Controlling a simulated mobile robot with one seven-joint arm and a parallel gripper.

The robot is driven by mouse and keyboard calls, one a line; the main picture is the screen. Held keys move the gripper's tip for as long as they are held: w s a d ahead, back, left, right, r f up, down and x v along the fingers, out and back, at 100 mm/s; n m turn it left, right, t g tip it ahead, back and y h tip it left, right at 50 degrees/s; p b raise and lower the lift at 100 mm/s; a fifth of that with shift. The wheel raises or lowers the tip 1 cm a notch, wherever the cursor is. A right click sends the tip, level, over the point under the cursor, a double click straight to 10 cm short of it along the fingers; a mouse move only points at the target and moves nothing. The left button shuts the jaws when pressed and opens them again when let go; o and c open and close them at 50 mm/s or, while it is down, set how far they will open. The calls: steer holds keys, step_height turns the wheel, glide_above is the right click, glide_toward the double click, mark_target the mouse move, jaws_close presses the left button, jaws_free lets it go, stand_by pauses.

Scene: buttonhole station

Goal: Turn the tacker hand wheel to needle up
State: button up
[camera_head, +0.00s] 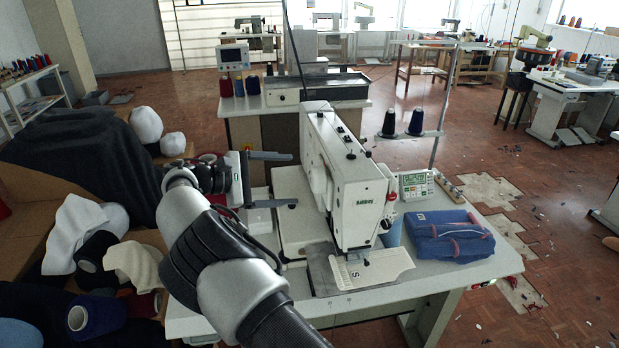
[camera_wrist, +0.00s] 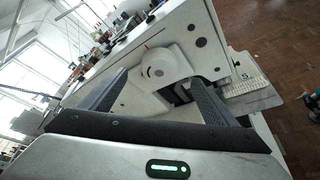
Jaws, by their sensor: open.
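The white tacker (camera_head: 345,175) stands on the pale table, its left side facing my gripper. Its hand wheel is a round white disc (camera_wrist: 157,68) with a dark mark on its face, on the side of the machine in the wrist view. A small red mark shows on the casing just above the wheel. My gripper (camera_head: 292,180) is open and empty, its two dark fingers pointing at the machine's side. In the wrist view the fingertips (camera_wrist: 160,78) appear on either side of the wheel. I cannot tell how much gap remains; no contact is visible.
Folded blue cloth (camera_head: 448,235) and a small display box (camera_head: 416,185) lie right of the tacker. Thread cones (camera_head: 416,122) stand on a rack behind. A box of cones and cloths (camera_head: 135,262) fills the left. The table's front left corner is mostly clear.

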mark_target(312, 180)
steer(key=p+x, duration=0.1)
steer(key=x, duration=0.7)
steer(key=shift+c, duration=0.4)
steer(key=c, duration=1)
steer(key=shift+f+b, duration=0.15)
steer(key=shift+b, duration=0.25)
